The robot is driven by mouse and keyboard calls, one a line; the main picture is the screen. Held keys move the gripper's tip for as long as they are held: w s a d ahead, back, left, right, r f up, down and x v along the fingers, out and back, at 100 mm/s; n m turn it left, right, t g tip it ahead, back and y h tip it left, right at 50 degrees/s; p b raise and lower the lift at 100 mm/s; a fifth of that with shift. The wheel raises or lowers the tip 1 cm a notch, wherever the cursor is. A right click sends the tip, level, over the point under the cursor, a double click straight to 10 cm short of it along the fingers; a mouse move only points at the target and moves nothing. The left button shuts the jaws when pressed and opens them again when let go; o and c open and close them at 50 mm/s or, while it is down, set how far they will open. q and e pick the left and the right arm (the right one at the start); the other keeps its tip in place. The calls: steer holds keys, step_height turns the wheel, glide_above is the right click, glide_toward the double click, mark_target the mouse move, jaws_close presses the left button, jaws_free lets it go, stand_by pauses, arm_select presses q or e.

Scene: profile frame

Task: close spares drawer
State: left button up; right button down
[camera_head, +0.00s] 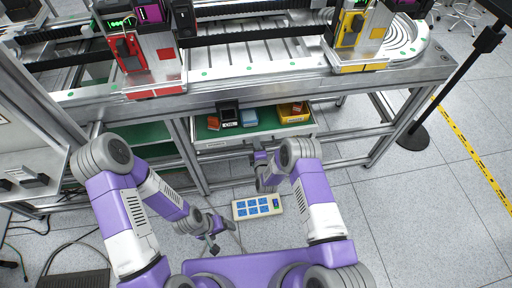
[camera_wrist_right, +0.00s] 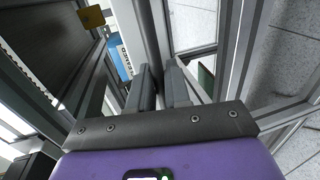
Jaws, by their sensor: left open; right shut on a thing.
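The spares drawer (camera_head: 212,143) stands open under the conveyor bench, with a pale front and a green floor. It holds a black bin, a blue box and a yellow bin. My right gripper (camera_head: 260,153) is at the middle of the drawer front, shut on what appears to be its handle, which the gripper mostly hides. In the right wrist view the two grey fingers (camera_wrist_right: 162,88) are close together at a grey bar. My left gripper (camera_head: 214,246) is open and empty, low over the floor, apart from the drawer.
A beige panel with blue squares (camera_head: 258,207) is in front of the bench, between my arms. Red (camera_head: 155,75) and yellow (camera_head: 357,55) stations stand on the bench top. A bench leg (camera_head: 384,135) is right of the drawer. A black post (camera_head: 450,85) stands farther right.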

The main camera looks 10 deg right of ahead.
steer(key=shift+w, duration=0.1)
steer(key=c, duration=1.3)
jaws_free()
steer(key=shift+s, duration=0.25)
steer(key=p+v, duration=0.2)
steer(key=v, duration=0.5)
steer(key=shift+s+d+r+p, duration=0.1)
steer(key=shift+s+p, duration=0.2)
